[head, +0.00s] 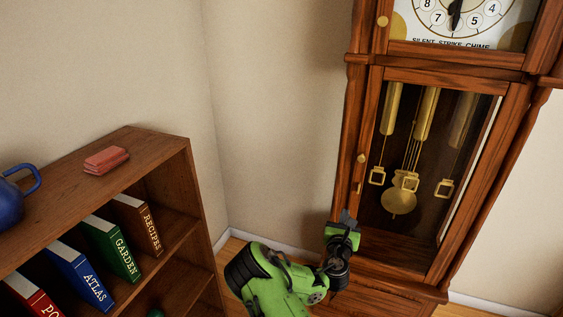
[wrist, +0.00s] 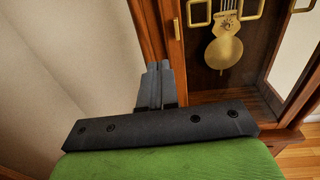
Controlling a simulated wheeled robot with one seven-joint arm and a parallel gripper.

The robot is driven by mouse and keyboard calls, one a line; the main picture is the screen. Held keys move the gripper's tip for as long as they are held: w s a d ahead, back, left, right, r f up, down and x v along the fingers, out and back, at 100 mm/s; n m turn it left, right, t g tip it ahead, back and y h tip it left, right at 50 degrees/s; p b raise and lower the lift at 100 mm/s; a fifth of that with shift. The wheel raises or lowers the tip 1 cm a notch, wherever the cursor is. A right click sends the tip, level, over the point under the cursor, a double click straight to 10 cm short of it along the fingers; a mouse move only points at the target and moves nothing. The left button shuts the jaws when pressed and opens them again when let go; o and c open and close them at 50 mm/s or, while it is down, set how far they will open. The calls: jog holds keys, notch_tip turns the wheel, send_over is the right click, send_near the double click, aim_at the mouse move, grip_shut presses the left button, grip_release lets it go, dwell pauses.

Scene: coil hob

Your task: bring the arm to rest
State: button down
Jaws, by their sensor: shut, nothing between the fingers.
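My green arm reaches up from the bottom middle of the head view. My gripper (head: 347,217) is at its end, in front of the lower left part of the clock case. In the wrist view my gripper (wrist: 159,72) has its two fingers together, with nothing between them. The fingers point toward the left frame of the clock. I cannot tell whether they touch the wood.
A tall wooden clock (head: 371,130) stands at the right, its glazed door (head: 362,200) showing a brass pendulum (head: 399,200) and weights. Bare wall lies between.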

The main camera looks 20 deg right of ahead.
jog(key=s+d+r+m+g+h+p, duration=0.35)
jog(key=s+r+m+g, duration=0.35)
jog(key=m, duration=0.7)
jog(key=s+a+r+m+g+y+p, duration=0.1)
jog(key=s+a+r+m+y+p, duration=0.3)
jog(key=s+a+r, duration=0.6)
jog(key=s+a+r+m+g+y+p, duration=0.1)
jog(key=s+a+r+m+y+p, duration=0.3)
jog(key=s+a+r+m+y, duration=0.5)
jog(key=s+a+m, duration=0.2)
jog(key=s+a, duration=0.5)
jog(key=s, duration=0.1)
jog(key=shift+s+a+r, duration=0.35)
jog(key=shift+y, duration=0.25)
